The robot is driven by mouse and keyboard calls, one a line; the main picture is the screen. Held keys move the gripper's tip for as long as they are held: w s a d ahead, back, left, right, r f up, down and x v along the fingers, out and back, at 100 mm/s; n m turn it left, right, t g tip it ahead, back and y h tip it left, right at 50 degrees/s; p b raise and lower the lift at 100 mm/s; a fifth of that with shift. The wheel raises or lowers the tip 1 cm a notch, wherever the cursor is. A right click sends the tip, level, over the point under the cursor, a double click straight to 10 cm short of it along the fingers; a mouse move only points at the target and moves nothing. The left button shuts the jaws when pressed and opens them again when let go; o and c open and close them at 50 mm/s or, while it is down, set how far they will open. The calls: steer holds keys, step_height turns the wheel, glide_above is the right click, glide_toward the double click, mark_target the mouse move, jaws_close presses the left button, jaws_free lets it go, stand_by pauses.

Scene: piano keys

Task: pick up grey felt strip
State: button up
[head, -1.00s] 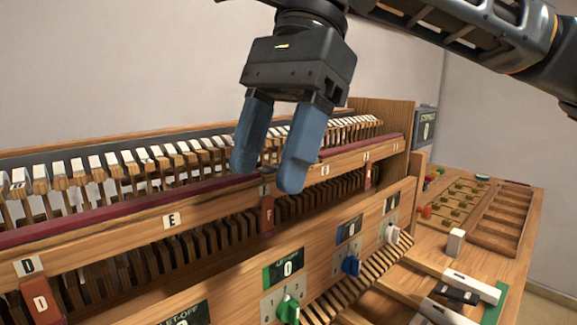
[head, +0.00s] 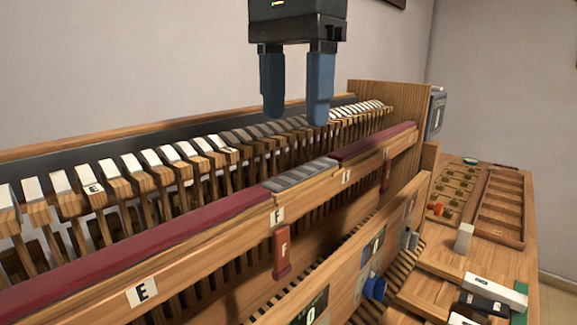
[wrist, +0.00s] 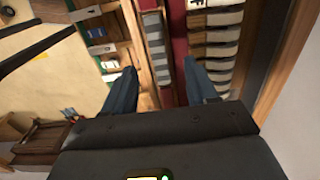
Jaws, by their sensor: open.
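The grey felt strip (head: 300,175) lies along the top of the wooden rail, in line between two dark red felt lengths and just above the F label. It looks segmented by cross lines. In the wrist view the grey felt strip (wrist: 155,42) runs between my two fingers, beyond their tips. My gripper (head: 295,115) has blue fingers pointing down, apart and empty. It hangs above the hammer row and the rail, clear of the strip. My gripper (wrist: 158,70) shows spread in the wrist view too.
Red felt (head: 150,240) covers the rail on both sides of the strip. A row of white-topped hammers (head: 130,163) stands behind it. A wooden end panel (head: 390,110) rises at right, before a side bench with a compartment tray (head: 503,205).

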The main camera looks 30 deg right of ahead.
mark_target(298, 173)
steer(key=shift+s+d+f+p, duration=0.1)
steer(key=shift+f+p, duration=0.15)
steer(key=shift+f, duration=1.7)
steer(key=shift+s+d+f+p, duration=0.1)
steer(key=shift+f+p, duration=0.15)
steer(key=shift+f, duration=1.65)
jaws_close()
steer(key=shift+r, duration=0.1)
